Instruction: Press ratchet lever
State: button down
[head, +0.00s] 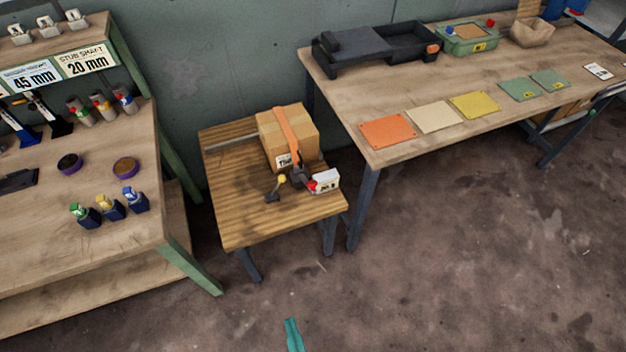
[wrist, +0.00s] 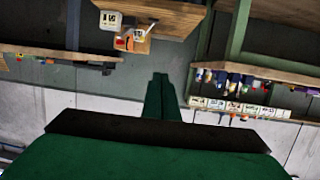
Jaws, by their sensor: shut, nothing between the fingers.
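A cardboard box (head: 288,138) with an orange strap (head: 285,130) over it stands on a small wooden table. A dark ratchet (head: 300,178) sits at the strap's front end; its lever is too small to make out clearly. A small stand with a yellow knob (head: 282,179) is just left of it, and a white block with a red part (head: 325,181) is at its right. My gripper (head: 290,322) shows as a teal tip at the bottom of the head view, well in front of the table. In the wrist view its green fingers (wrist: 160,78) are together and empty, apart from the box.
The small wooden table (head: 245,225) stands between a left workbench (head: 120,225) with bottles and rings and a right workbench (head: 400,145) with coloured sheets and a black tray (head: 375,48). The floor (head: 430,260) in front is clear.

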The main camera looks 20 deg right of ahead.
jog(key=w+d+f+m+g, duration=0.15)
jog(key=w+d+f, duration=0.25)
jog(key=w, duration=0.7)
jog(key=w+d+f+g, duration=0.2)
jog(key=w+d+f, duration=0.2)
jog(key=w, duration=0.7)
jog(key=w+d+r+n+g+y, duration=0.1)
jog(key=w+d+r+n+g, duration=0.1)
jog(key=w+d+r, duration=1)
jog(key=shift+w, duration=0.7)
jog(key=shift+w, duration=0.1)
send_over(314, 186)
jog(key=w, duration=0.2)
notch_tip(314, 186, down, 6)
jog(key=shift+s+f, duration=0.15)
jog(key=shift+f, duration=0.05)
jog(key=f, duration=0.3)
jog(key=shift+s, duration=0.35)
jog(key=shift+s+f, duration=0.45)
jog(key=shift+s, duration=0.05)
